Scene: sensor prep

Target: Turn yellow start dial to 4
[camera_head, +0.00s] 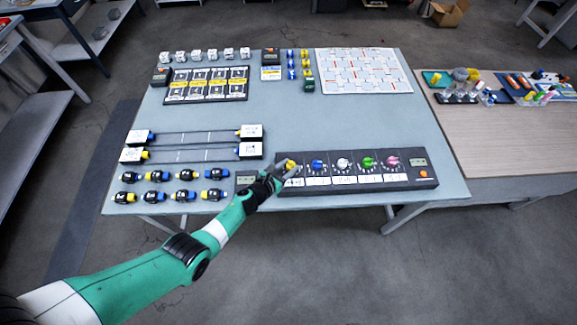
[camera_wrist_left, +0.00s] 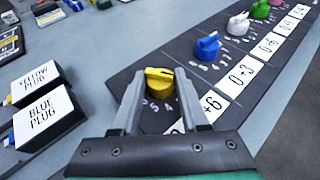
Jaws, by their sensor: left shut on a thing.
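The yellow dial (camera_head: 290,164) is the leftmost of a row of dials on the dark panel (camera_head: 408,184). In the left wrist view the yellow dial (camera_wrist_left: 160,82) lies between the two fingertips of my left gripper (camera_wrist_left: 160,84), which is shut on it. In the head view my left gripper (camera_head: 284,170) reaches the panel's left end from below. The pointer on the dial is partly visible, but I cannot read its exact number. A white label below it ends in "+6"; the rest is hidden by a finger. My right gripper is not in view.
Blue (camera_head: 317,165), white (camera_head: 343,164), green (camera_head: 368,162) and pink (camera_head: 392,161) dials follow to the right, then a small display and an orange button (camera_head: 424,174). Plug blocks (camera_head: 250,150) stand left of the panel. The table's middle is clear.

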